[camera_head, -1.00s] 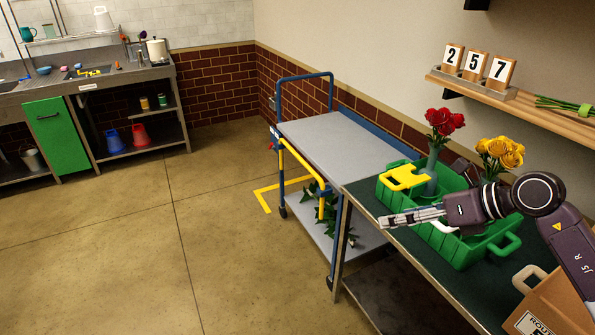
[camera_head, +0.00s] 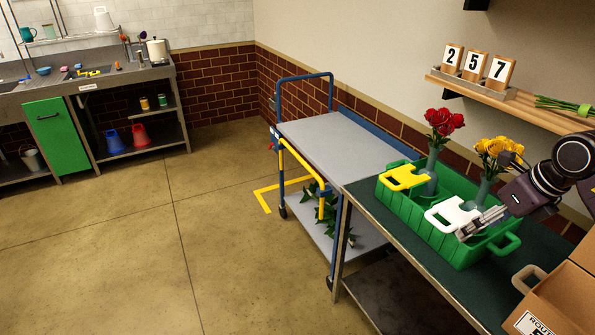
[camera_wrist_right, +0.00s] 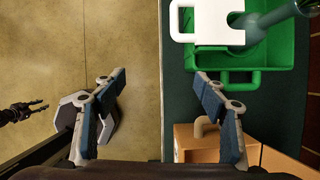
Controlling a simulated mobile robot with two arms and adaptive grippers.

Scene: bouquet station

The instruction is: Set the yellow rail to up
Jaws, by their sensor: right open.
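The yellow rail (camera_head: 303,164) is on the near long side of the blue-framed cart (camera_head: 335,143). Its long bar runs along the side just below the edge of the grey top, with its legs pointing down. My right gripper (camera_head: 467,236) is over the front end of the green crate, well to the right of the rail and away from it. In the right wrist view the right gripper (camera_wrist_right: 160,85) has its fingers wide apart with nothing between them. A dark jointed hand (camera_wrist_right: 38,106) at the left edge there looks like my left gripper; its jaws are too small to judge.
A green crate (camera_head: 408,228) on the dark table holds vases of red roses (camera_head: 440,122) and yellow roses (camera_head: 500,150). A cardboard box (camera_head: 560,300) stands at the near right. Green plants (camera_head: 335,225) lie on the cart's lower shelf. The floor left of the cart is clear.

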